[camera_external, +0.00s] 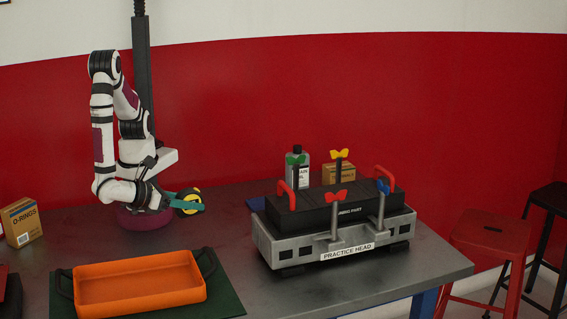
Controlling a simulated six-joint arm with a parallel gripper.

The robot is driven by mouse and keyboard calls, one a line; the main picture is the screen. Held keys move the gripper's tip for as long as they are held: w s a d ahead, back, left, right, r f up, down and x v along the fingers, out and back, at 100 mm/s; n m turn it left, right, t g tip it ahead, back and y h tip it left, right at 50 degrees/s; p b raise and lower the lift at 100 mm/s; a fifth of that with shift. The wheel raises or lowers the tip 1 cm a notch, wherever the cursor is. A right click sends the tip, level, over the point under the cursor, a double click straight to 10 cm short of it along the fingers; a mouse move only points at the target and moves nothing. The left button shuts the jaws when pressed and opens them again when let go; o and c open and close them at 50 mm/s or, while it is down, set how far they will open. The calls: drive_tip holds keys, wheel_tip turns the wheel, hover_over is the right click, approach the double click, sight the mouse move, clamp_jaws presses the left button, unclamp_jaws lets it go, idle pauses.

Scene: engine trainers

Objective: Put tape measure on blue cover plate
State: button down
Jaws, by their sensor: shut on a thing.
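My gripper (187,203), with teal fingers, is at the left of the bench in the external view. It is shut on the tape measure (194,194), a small round black and yellow thing, and appears to hold it above the bench. The fingers hide part of it. A sliver of blue (257,203) shows behind the left end of the grey engine head; it may be the blue cover plate, but the head hides most of it. The gripper is to the left of this blue patch, apart from it.
The grey engine head (335,248), labelled PRACTICE HEAD, has a black cover with red handles and coloured wing knobs. An orange tray (140,300) sits on a green mat (228,299) in front. A grey bottle (298,172) and boxes stand around. Bare bench lies between tray and head.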

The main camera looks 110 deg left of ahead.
drive_tip(key=w+a+n+g+y, duration=0.2)
drive_tip(key=w+a+n+g, duration=0.25)
drive_tip(key=a, duration=0.65)
drive_tip(key=n+g, duration=0.2)
drive_tip(key=g, duration=0.1)
hover_over(265, 179)
wheel_tip(265, 179, down, 6)
drive_tip(key=shift+d+r, duration=0.1)
drive_tip(key=shift+d, duration=0.05)
wheel_tip(265, 179, down, 4)
drive_tip(key=c, duration=0.5)
unclamp_jaws()
